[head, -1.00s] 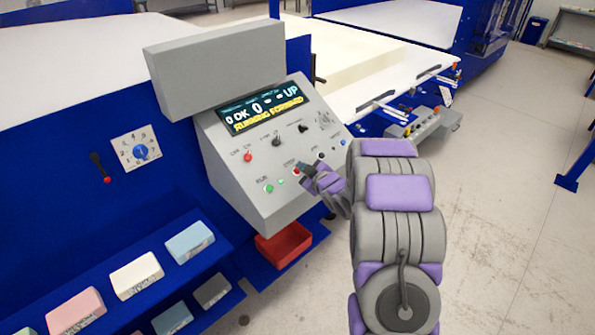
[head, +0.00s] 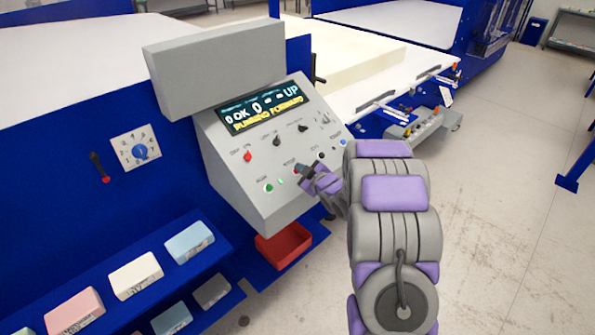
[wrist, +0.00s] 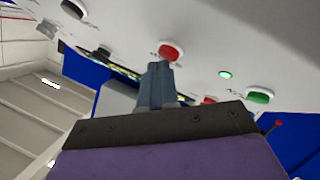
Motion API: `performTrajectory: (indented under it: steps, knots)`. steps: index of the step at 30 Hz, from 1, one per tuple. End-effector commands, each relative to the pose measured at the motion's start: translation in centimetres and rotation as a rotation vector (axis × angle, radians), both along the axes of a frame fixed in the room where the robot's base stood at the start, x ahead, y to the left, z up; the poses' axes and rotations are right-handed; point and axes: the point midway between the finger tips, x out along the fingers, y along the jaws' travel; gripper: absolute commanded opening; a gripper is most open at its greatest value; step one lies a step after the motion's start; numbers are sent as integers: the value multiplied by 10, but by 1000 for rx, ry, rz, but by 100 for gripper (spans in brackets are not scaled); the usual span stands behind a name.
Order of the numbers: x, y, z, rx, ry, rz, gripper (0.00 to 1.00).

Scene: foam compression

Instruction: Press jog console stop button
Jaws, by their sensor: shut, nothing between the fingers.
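In the wrist view the red button (wrist: 172,49) shows just beyond the fingertips. My gripper (head: 302,168) is shut and empty, its blue-grey fingers (wrist: 160,68) pointing at the panel. The tips overlap the button's lower edge in the wrist view; I cannot tell whether they touch it.
A green button (head: 268,188) sits left of the stop button, with a small green light between them. A red knob (head: 248,156) and black knobs (head: 276,141) are higher on the panel. A red bin (head: 284,246) is below the console. Foam blocks (head: 136,275) lie on the blue shelf.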

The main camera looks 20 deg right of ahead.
Motion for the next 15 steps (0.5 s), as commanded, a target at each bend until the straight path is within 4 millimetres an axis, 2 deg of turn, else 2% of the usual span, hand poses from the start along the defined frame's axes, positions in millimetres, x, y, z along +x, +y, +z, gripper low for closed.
performTrajectory:
  steps: [15]
  knots:
    - [3,1,-5,0,1,1,0]
